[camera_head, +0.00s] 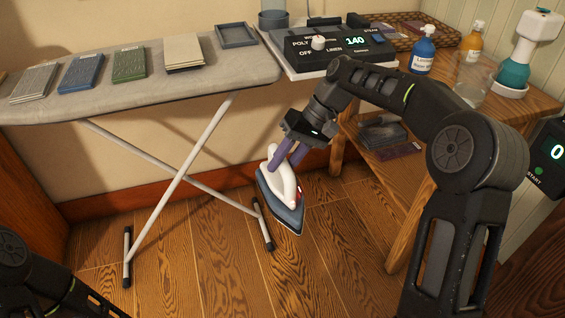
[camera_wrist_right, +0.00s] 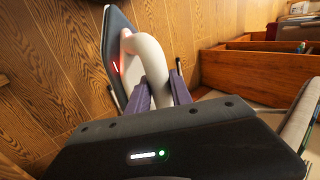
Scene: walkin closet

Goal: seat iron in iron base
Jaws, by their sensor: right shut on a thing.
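The iron (camera_head: 287,205), with a white handle and blue-grey body, hangs in the air in front of the table, above the wooden floor. My right gripper (camera_head: 284,163) has its purple fingers shut on the white handle. In the right wrist view the iron (camera_wrist_right: 118,45) is tilted, with its handle between the fingers (camera_wrist_right: 160,92). The iron base (camera_head: 330,50), a dark unit with a dial and a display reading 140, stands at the back by the ironing board's right end. The iron is apart from it, lower and nearer. My left gripper is out of view.
The ironing board (camera_head: 130,98) holds folded cloths and a grey tray (camera_head: 237,36). A wicker tray (camera_head: 440,33) is behind.

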